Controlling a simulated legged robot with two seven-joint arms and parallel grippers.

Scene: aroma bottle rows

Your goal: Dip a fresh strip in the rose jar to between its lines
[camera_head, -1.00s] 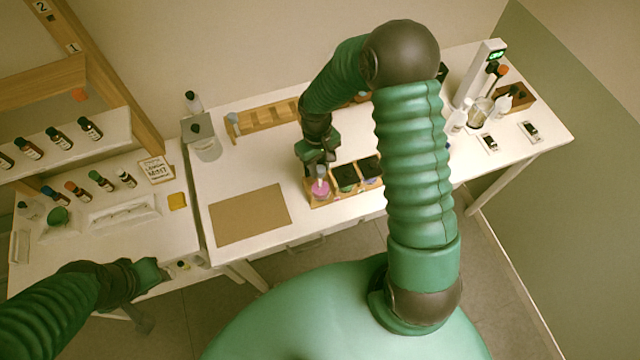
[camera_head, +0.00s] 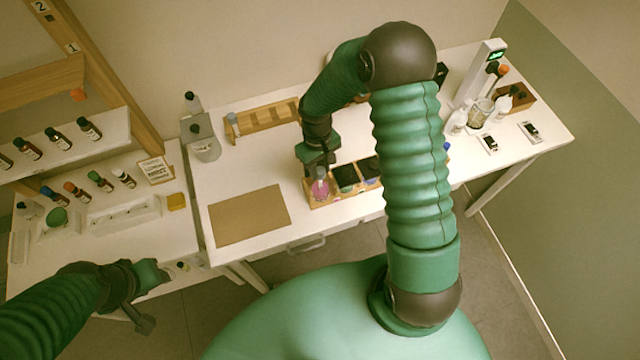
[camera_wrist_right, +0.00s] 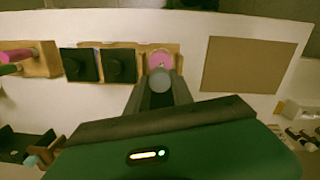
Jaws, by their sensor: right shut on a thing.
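The rose jar (camera_head: 320,190) is the pink, open one at the left end of a wooden rack (camera_head: 316,205). It also shows in the right wrist view (camera_wrist_right: 161,58). My right gripper (camera_head: 319,166) is over this jar, pointing down, shut on a small grey round-ended piece (camera_wrist_right: 161,80). I cannot tell for sure that this piece is the strip. Its lower end and any lines on it do not show clearly, nor whether it touches the liquid. My left gripper (camera_head: 150,292) is low at the left, by the side table's front edge; its jaws are unclear.
Two black-topped jars (camera_wrist_right: 120,66) (camera_wrist_right: 82,66) stand beside the rose jar. A brown mat (camera_head: 250,214) lies to the left. A wooden block rack (camera_head: 265,119) and grey container (camera_head: 203,140) stand behind. A scale-like device (camera_head: 480,75) and bottles are at right.

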